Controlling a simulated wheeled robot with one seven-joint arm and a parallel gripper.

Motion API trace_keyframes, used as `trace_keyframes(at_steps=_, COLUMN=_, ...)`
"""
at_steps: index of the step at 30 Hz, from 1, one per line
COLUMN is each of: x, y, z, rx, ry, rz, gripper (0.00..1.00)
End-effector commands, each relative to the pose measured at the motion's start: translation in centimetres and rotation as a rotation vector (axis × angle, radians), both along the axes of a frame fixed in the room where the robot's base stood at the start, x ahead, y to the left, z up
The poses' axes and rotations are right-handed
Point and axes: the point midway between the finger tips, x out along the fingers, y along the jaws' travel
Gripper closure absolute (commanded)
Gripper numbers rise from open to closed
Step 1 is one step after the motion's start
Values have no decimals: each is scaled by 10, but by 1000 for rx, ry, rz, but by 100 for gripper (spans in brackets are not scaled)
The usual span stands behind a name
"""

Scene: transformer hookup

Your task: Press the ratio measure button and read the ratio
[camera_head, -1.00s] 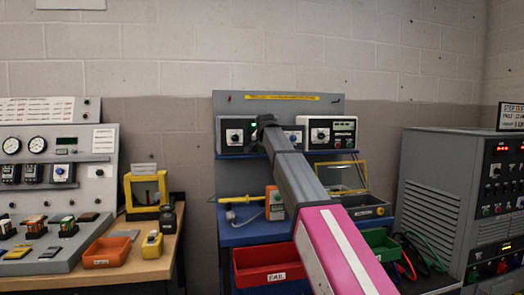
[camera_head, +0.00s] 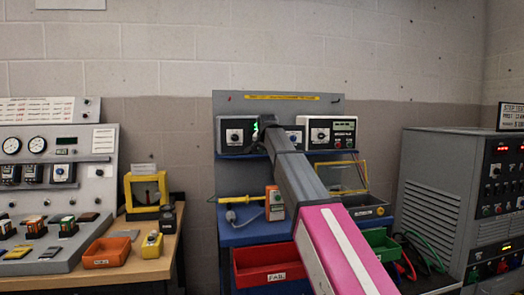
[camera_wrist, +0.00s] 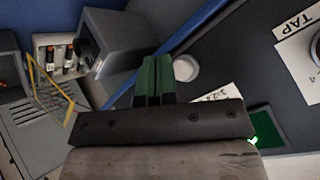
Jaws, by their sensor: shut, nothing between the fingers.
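A dark-faced instrument box (camera_head: 227,139) with a white-plated knob stands on the left of the upper shelf in the head view. My gripper (camera_head: 265,122) is at its right part and hides some of its face. In the wrist view my gripper (camera_wrist: 153,66) is shut and empty, its green fingertips at the dark panel. A round pale button (camera_wrist: 186,68) sits right beside the fingertips; I cannot tell whether they touch it. A white label near it is partly hidden. A green display (camera_wrist: 264,128) shows partly behind the gripper; its reading is not legible.
A white-faced instrument (camera_head: 332,133) stands right on the same shelf. Below are a red bin (camera_head: 268,266), a green bin (camera_head: 382,244) and an orange device (camera_head: 274,203). A grey cabinet (camera_head: 430,190) stands right, a wooden bench (camera_head: 187,240) left.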

Motion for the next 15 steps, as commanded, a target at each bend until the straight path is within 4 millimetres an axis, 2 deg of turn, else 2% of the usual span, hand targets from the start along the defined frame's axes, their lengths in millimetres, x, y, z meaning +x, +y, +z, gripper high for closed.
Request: trace_keyframes(at_steps=15, x=-43, y=-12, z=-1, rx=0, ry=0, rz=0, gripper=100)
